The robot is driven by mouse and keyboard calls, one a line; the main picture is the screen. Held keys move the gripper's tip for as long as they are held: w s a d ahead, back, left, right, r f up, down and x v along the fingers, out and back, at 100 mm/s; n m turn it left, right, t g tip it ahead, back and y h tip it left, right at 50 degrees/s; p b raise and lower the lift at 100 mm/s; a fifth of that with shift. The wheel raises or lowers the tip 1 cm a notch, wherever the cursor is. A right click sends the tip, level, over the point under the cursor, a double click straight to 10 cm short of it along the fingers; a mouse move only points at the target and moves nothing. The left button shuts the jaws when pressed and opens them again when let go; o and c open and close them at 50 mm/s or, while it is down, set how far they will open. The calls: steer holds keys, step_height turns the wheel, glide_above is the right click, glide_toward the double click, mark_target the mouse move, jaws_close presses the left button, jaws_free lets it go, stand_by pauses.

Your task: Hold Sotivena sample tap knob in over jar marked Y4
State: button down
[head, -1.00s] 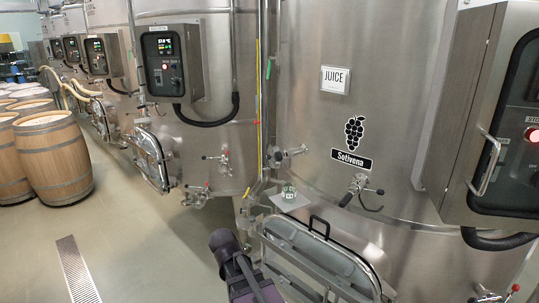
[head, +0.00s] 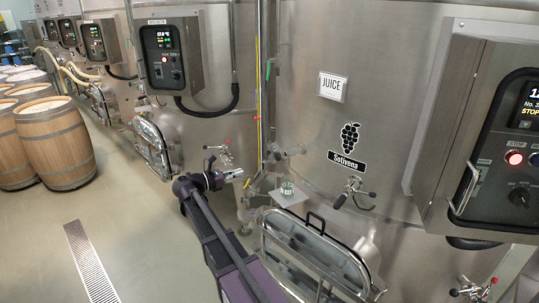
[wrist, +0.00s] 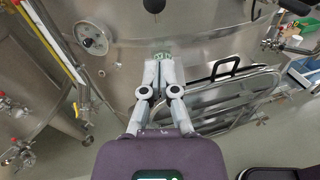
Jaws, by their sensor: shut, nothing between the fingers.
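The Sotivena tank (head: 400,140) bears a grape sign and name plate. Its sample tap (head: 354,186), with a black knob (head: 340,201), juts from the wall below the plate. My gripper (head: 240,174) is shut and empty, left of the jar and apart from the tap.
A manway door with a black handle (head: 315,223) sticks out low on the tank. A control box (head: 490,130) juts out at the right. Pipes and a yellow tube (head: 259,115) run between the tanks. Barrels (head: 54,143) stand at the left; the floor between is clear.

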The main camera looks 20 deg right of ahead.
mark_target(276, 157)
steer(key=shift+w+a+r, duration=0.15)
steer(key=shift+w+r, duration=0.1)
steer(key=shift+r, duration=0.3)
steer(key=d, duration=0.4)
steer(key=w+d, duration=0.1)
steer(key=d, duration=0.9)
steer(key=shift+w, duration=0.2)
steer(key=shift+w+d, duration=0.1)
steer(key=shift+d, duration=0.8)
steer(key=shift+r, duration=0.1)
steer(key=shift+d+h, duration=0.15)
steer(key=shift+h, duration=0.15)
stand_by(2.0)
